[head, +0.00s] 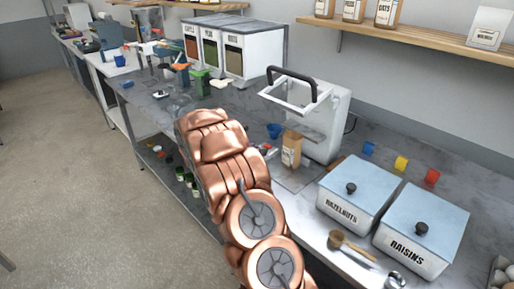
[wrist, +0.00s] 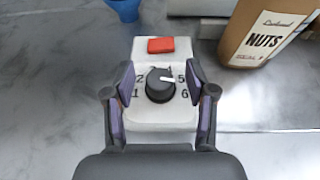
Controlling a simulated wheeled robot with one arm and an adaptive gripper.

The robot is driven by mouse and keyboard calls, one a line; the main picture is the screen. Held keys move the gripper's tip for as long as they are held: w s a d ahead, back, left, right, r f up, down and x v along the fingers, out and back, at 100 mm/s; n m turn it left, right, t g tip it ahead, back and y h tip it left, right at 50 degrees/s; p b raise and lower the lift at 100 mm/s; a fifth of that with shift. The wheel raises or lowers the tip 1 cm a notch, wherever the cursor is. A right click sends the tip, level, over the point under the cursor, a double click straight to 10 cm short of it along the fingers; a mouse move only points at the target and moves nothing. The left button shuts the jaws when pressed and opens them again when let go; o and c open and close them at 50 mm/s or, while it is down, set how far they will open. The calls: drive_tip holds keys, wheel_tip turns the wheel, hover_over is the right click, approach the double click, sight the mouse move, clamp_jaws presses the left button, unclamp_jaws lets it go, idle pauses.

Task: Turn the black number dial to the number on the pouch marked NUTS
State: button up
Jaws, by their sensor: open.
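The black number dial (wrist: 160,86) sits on a small white box (wrist: 146,124) in the wrist view. The numbers 1 and 2 show on the left, 5 and 6 on the right; any numbers at the top are not readable. My gripper (wrist: 160,80) is open, one finger on each side of the dial and apart from it. The brown NUTS pouch (wrist: 252,48) stands at the upper right, with small red print too small to read. It also shows in the head view (head: 291,150); my arm hides my gripper there.
A red button (wrist: 161,45) is on the box above the dial. A blue cup (wrist: 124,8) stands behind it. In the head view, a white machine (head: 325,125) stands behind the pouch, and HAZELNUTS (head: 345,207) and RAISINS (head: 408,247) bins stand to the right.

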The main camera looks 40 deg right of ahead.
drive_tip(key=shift+d, duration=0.15)
drive_tip(key=shift+f, duration=0.1)
clamp_jaws()
idle(0.4)
